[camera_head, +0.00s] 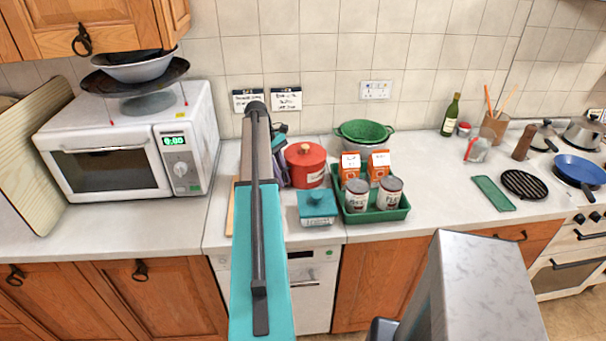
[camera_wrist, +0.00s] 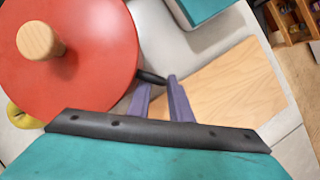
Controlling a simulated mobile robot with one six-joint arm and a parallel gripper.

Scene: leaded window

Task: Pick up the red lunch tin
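The red lunch tin appears to be the round red lidded container (camera_head: 305,168) with a wooden knob and a pale label. It stands upright on the counter at the back, left of the green tray. In the wrist view its red lid (camera_wrist: 85,75) fills the upper left, and a short black handle sticks out to the right. My gripper (camera_wrist: 158,82) has its two purple fingers apart, with the handle's end at their tips. I cannot tell whether they touch it. In the head view my gripper (camera_head: 284,168) is left of the tin, partly hidden by my arm.
A teal lidded box (camera_head: 317,208) stands just in front of the tin. A green tray (camera_head: 372,216) with cans and cartons is to its right. A wooden board (camera_wrist: 228,82) lies beneath my fingers. A yellow apple (camera_wrist: 20,117) is beside the tin. A microwave (camera_head: 130,145) stands left.

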